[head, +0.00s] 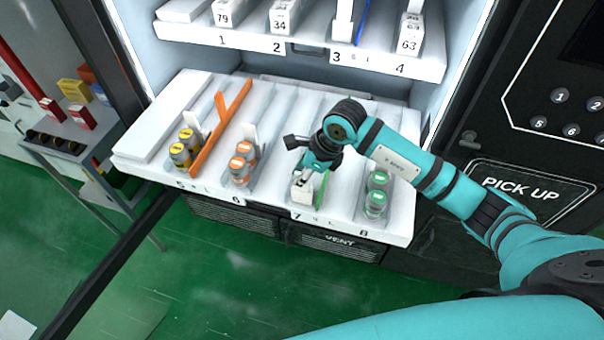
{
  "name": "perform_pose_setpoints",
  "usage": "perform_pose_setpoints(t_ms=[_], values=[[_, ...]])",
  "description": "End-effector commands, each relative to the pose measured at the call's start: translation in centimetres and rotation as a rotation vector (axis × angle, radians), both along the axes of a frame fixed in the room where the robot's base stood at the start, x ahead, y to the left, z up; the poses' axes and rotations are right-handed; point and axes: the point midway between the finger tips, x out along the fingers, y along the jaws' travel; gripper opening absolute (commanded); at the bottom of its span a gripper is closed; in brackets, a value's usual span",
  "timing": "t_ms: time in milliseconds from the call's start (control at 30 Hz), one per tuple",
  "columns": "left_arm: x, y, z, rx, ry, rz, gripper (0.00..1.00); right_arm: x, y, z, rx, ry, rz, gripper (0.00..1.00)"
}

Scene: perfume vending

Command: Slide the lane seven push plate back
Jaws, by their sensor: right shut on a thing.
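My right gripper (307,174) reaches down over the front of lane seven on the lower shelf (148,166). It is shut on a small white upright piece, which looks like the lane seven push plate (302,194), close to the front edge above the label 7. The gripper partly hides it. A thin green strip (321,188) stands just to its right. The part of lane seven behind the gripper is partly hidden by my arm; no jars show in this lane. My left gripper is not in view.
The upper shelf (400,62) overhangs behind.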

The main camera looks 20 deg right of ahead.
Motion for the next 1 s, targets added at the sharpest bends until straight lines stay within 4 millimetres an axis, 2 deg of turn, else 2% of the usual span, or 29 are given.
perform_pose_setpoints(t_ms=[133, 233, 400, 600, 733, 1000], values=[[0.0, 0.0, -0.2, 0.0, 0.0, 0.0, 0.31, 0.2, -0.2, -0.1, -0.002, -0.002, -0.001, 0.0], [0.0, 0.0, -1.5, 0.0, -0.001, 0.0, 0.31, 1.2, -0.8, -0.4, -0.004, -0.003, -0.004, 0.0], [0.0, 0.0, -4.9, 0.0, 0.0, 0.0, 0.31, 4.5, -3.0, -0.8, -0.005, -0.009, -0.007, 0.0], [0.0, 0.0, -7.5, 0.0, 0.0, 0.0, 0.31, 7.7, -5.2, -0.5, -0.003, -0.004, -0.005, 0.0], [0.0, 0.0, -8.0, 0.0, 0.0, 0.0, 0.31, 8.6, -5.8, -0.1, -0.001, -0.003, -0.003, 0.0], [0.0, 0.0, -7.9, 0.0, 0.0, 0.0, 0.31, 8.7, -5.9, 0.1, 0.001, -0.001, -0.002, 0.0]])
